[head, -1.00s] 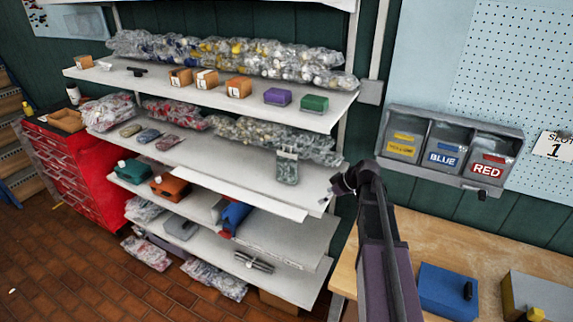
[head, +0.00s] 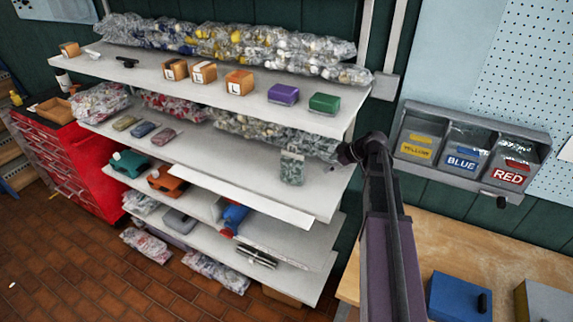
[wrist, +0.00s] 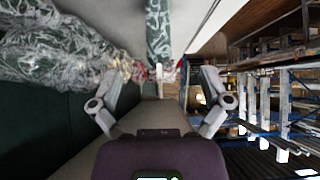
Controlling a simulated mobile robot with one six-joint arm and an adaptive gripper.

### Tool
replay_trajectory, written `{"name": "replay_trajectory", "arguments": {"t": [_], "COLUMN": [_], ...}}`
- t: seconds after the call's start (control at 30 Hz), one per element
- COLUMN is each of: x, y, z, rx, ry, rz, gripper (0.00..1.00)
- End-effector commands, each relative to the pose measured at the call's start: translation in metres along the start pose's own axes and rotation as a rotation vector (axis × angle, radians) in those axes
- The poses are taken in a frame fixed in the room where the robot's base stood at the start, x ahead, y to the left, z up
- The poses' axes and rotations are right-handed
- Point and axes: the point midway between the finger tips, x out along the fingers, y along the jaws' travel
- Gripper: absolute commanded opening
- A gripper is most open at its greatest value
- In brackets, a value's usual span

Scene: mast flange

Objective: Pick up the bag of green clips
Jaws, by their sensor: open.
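A clear bag with green contents (head: 291,168) stands upright near the right end of the middle shelf (head: 225,160). In the wrist view the green-patterned bag (wrist: 160,30) shows at the top, ahead of my gripper and roughly between the lines of its fingers. My gripper (wrist: 160,78) is open and empty, with its two fingers spread apart. In the head view the end of my arm is just right of the bag; the fingers are hard to make out there. I see a gap between the fingers and the bag.
Large clear bags (head: 270,133) line the back of the middle shelf. The upper shelf (head: 210,85) overhangs it and carries small boxes. Several small pouches (head: 142,129) lie further left. A bin rack (head: 470,155) hangs on the right wall above a wooden bench (head: 425,230).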

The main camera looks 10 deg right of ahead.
Motion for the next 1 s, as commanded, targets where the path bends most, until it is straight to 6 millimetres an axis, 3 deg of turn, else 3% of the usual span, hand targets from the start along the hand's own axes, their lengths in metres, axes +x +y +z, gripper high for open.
{"name": "replay_trajectory", "arguments": {"t": [0.57,1.0], "x": [0.008,0.046], "y": [-0.004,-0.005], "z": [-0.008,-0.046], "rx": [-0.009,-0.011], "ry": [-0.001,-0.001], "rz": [-0.009,-0.012], "gripper": [0.97,0.97]}}
